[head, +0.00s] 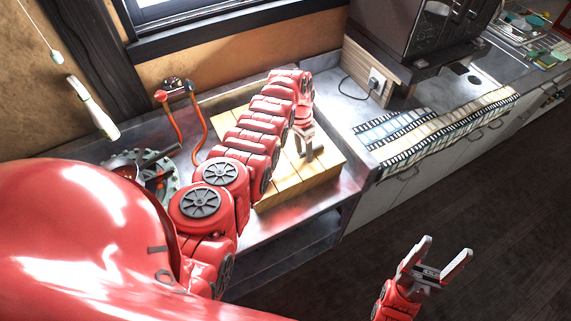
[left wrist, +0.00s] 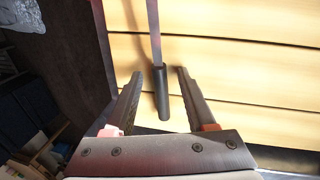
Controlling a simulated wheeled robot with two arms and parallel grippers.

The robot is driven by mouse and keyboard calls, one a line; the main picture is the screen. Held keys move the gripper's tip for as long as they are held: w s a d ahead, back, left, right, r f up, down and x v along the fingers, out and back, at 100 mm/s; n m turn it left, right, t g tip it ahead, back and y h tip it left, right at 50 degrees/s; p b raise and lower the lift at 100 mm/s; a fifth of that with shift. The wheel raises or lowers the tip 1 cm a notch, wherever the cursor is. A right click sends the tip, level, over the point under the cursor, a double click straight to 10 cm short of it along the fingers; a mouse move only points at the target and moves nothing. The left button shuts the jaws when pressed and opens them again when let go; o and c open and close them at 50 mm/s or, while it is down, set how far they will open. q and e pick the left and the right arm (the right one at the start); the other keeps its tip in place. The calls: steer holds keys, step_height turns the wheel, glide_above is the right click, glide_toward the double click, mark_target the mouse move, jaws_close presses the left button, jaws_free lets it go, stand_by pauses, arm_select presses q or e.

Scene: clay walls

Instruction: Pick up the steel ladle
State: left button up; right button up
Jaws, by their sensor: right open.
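In the left wrist view, a utensil with a thin steel shaft and a dark handle (left wrist: 161,95) lies over the pale wooden board (left wrist: 240,85). It looks like the ladle; its bowl is out of the picture. My left gripper (left wrist: 157,74) is open, with one finger on each side of the handle and a gap on both sides. In the head view my left gripper (head: 304,143) is low over the wooden board (head: 325,165), and I cannot make out the ladle there. My right gripper (head: 437,262) is open and empty, over the dark floor.
Red-handled tools (head: 185,120) stand against the wall behind my left arm. A round dish of utensils (head: 150,165) is at the left of the metal counter. A dark appliance (head: 400,35) and a film-strip-patterned cloth (head: 430,130) are to the right. The floor (head: 480,200) is clear.

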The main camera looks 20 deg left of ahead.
arm_select(q)
jaws_close()
stand_by(0.3)
